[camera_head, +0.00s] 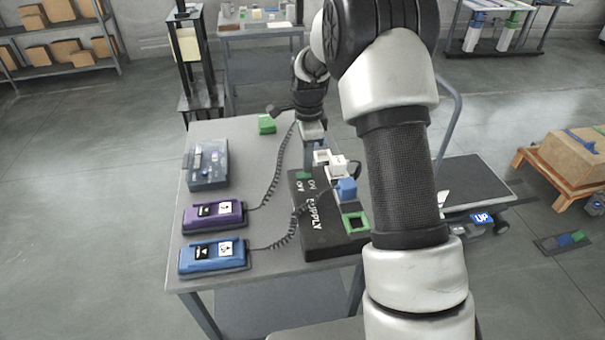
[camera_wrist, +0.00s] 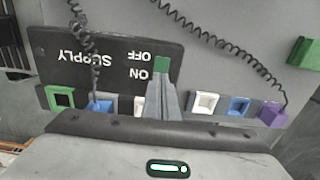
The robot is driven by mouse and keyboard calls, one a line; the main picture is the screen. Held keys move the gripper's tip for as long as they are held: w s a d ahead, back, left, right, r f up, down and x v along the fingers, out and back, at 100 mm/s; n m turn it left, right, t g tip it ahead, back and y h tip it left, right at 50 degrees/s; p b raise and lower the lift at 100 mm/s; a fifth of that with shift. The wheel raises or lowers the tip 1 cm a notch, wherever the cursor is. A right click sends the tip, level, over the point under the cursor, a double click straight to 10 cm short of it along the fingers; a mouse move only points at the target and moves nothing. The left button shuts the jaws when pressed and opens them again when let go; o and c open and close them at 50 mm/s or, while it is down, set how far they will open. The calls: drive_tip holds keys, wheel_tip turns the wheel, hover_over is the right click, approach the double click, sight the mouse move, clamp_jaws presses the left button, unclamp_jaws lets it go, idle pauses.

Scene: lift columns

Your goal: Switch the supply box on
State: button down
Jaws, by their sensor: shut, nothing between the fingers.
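The black supply box (camera_head: 318,237) lies on the grey table, its white SUPPLY lettering readable in the head view. It also fills the upper left of the wrist view (camera_wrist: 100,55), upside down. Its green switch (camera_head: 303,175) is beside the ON and OFF labels. In the wrist view the switch (camera_wrist: 161,63) shows just beyond my fingertips. My gripper (camera_head: 308,162) is shut and empty, pointing down at the switch end of the box. Its fingers (camera_wrist: 163,80) partly cover the switch area. I cannot tell whether they touch it or which way the switch is set.
An open green socket (camera_head: 355,222), a blue plug (camera_head: 347,188) and white connectors (camera_head: 337,168) line the box's right side. Coiled cords run to purple (camera_head: 213,215) and blue (camera_head: 213,257) handsets. A clear-lidded case (camera_head: 207,165) and a green block (camera_head: 266,124) are also on the table.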

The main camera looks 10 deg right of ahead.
drive_tip(key=shift+f+b, duration=0.4)
drive_tip(key=shift+f, duration=0.25)
drive_tip(key=shift+r, duration=0.15)
drive_tip(key=shift+r+p, duration=2.5)
drive_tip(key=shift+r, duration=0.85)
